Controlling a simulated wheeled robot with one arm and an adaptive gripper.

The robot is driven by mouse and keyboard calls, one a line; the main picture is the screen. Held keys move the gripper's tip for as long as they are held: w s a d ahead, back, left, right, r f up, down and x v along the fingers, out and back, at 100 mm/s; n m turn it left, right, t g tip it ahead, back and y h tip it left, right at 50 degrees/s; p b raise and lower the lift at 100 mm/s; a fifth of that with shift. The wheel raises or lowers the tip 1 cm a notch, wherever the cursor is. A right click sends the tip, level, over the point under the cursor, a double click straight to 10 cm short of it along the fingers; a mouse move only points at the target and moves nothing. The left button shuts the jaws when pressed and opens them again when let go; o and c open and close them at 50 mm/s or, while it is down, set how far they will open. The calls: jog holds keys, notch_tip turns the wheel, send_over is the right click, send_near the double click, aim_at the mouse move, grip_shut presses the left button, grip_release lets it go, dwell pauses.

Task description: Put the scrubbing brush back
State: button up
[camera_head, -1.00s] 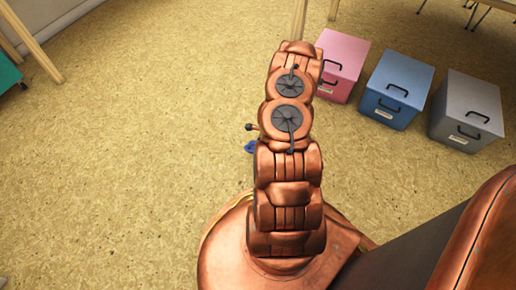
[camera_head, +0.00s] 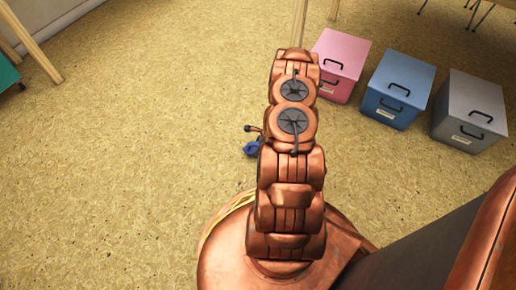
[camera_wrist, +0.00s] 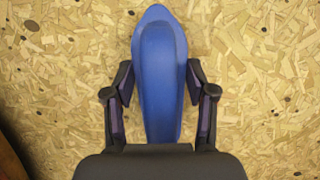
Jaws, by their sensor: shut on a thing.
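The scrubbing brush is a long blue object (camera_wrist: 160,75), pointed at its far end, and lies lengthwise in the wrist view. My gripper (camera_wrist: 160,82) is shut on it, with one dark finger at each side. Its near end is hidden behind the gripper's body. In the head view a small blue part of the brush (camera_head: 251,149) shows just left of my copper arm. The arm hides the rest of it and most of the gripper. I cannot tell how far the brush is above the floor.
A pink box (camera_head: 337,52), a blue box (camera_head: 400,78) and a grey box (camera_head: 476,95), each with dark handles, stand in a row at the upper right. Wooden legs (camera_head: 30,42) stand at the upper left. The speckled floor (camera_head: 120,160) on the left is clear.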

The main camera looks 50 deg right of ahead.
jog(key=shift+f, duration=0.1)
jog(key=o, duration=1.3)
